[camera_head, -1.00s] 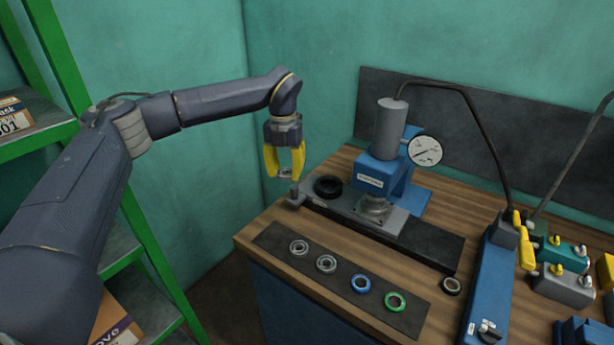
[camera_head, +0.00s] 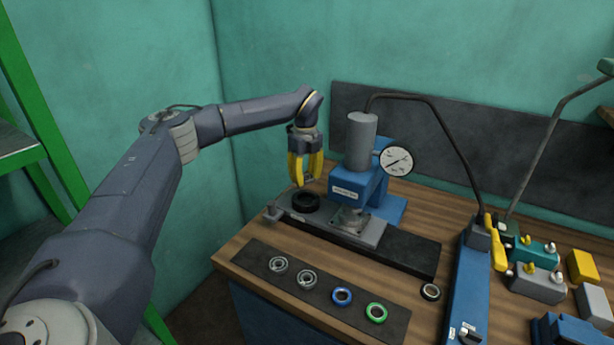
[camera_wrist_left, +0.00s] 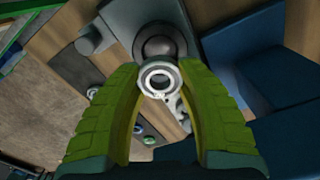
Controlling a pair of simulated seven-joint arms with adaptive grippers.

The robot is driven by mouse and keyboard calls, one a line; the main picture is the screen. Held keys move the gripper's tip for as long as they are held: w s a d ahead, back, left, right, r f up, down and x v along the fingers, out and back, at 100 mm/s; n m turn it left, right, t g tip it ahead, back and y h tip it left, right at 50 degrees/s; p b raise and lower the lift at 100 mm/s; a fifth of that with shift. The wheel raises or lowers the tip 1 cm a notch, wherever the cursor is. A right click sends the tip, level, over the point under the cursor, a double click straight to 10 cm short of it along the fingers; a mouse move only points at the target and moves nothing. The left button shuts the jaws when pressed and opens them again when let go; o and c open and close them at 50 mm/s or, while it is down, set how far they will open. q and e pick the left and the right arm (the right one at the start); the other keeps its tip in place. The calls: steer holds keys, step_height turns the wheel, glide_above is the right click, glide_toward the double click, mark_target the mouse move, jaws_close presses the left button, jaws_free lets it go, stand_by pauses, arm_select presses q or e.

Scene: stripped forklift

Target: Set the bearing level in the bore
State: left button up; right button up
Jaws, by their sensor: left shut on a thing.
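My left gripper (camera_head: 306,184) is shut on a small silver bearing (camera_wrist_left: 159,79), which shows between the yellow fingertips in the left wrist view. In the head view the gripper hangs just above the black ring with the bore (camera_head: 306,203), at the left end of the press plate. In the left wrist view the bore (camera_wrist_left: 160,46) lies beyond the bearing, offset toward the top of the picture. The bearing appears apart from the bore, though the exact gap is hard to tell. My right gripper is not in view.
A blue press (camera_head: 358,187) with a gauge (camera_head: 396,160) stands just right of the gripper. A dark mat (camera_head: 246,257) holds several bearings: two silver, one blue-ringed, one green-ringed. Another ring (camera_head: 431,292) lies near a blue pump (camera_head: 470,285). Battery-like blocks stand at right.

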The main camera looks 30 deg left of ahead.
mark_target(306, 201)
arm_select(q)
steer(key=shift+f, duration=2.8)
steer(key=shift+f, duration=0.5)
stand_by(0.4)
steer(key=o, duration=1.9)
steer(key=shift+r, duration=3.95)
steer(key=shift+d, duration=0.1)
